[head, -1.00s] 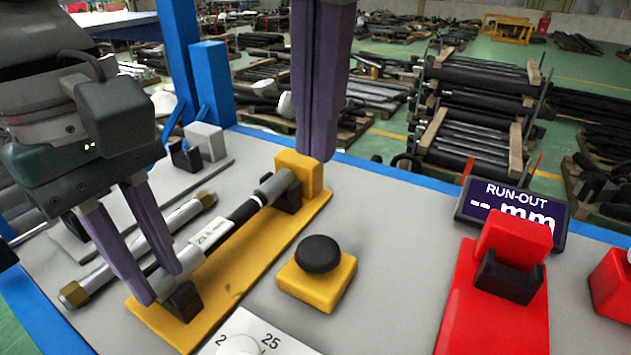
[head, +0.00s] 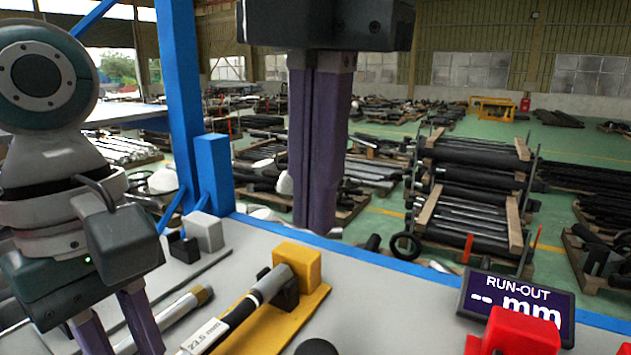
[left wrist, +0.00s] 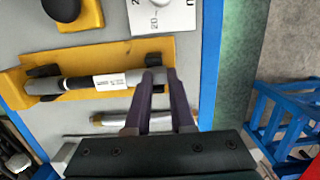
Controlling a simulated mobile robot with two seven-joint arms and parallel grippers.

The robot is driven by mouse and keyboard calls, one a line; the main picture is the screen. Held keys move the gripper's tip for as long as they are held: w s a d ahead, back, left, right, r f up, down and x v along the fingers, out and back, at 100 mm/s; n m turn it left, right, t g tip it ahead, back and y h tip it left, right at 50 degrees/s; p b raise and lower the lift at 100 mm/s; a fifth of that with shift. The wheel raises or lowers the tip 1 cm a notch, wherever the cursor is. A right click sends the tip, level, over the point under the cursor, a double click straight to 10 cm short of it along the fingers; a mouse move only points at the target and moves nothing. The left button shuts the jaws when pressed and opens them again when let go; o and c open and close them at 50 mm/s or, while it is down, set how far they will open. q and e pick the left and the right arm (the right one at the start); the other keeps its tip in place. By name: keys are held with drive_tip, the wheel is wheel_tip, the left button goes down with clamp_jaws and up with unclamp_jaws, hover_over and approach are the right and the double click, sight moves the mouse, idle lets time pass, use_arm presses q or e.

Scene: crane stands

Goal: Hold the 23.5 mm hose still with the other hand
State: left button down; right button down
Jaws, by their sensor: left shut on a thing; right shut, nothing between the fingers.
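The 23.5 mm hose (head: 240,315) lies along the yellow stand (head: 312,308), its far grey end in a black cradle by the yellow end block. The left wrist view also shows the hose (left wrist: 78,83) with its white label. My left gripper (left wrist: 161,77) is shut on the hose's near grey end, at the other end of the stand; in the head view its fingertips are cut off by the bottom edge. My right gripper (head: 315,230) is shut and empty, pointing down just above or behind the end block, apart from the hose.
A tube with brass ends (head: 178,312) lies left of the stand. A black knob (head: 317,347) is partly visible on the right, with a red stand (head: 520,335) and a run-out display (head: 515,302) reading "-- mm". Blue posts (head: 181,110) rise at the back left.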

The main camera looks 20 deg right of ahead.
use_arm(q)
drive_tip(key=c, duration=0.7)
unclamp_jaws()
drive_tip(key=shift+r, duration=0.1)
